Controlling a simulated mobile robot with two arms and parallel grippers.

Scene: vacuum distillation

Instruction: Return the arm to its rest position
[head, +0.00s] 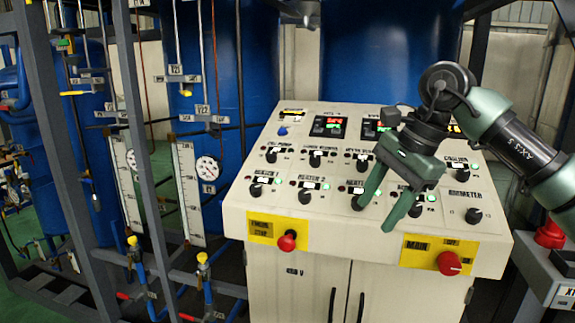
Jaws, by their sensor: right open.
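My right gripper (380,205) is green, with its arm coming in from the right. It is open and empty, its two fingers pointing down in front of the right half of the control panel (330,228). It hides some knobs and labels there; I cannot tell whether it touches the panel. The panel is a cream, sloped cabinet top with rows of black knobs and lit displays. My left gripper is not in view.
A red emergency stop button (287,241) on a yellow plate sits at the panel's front left. A red main switch (449,263) sits at the front right. Blue tanks (390,55) stand behind. A grey frame (130,110) with gauges and valves stands at the left.

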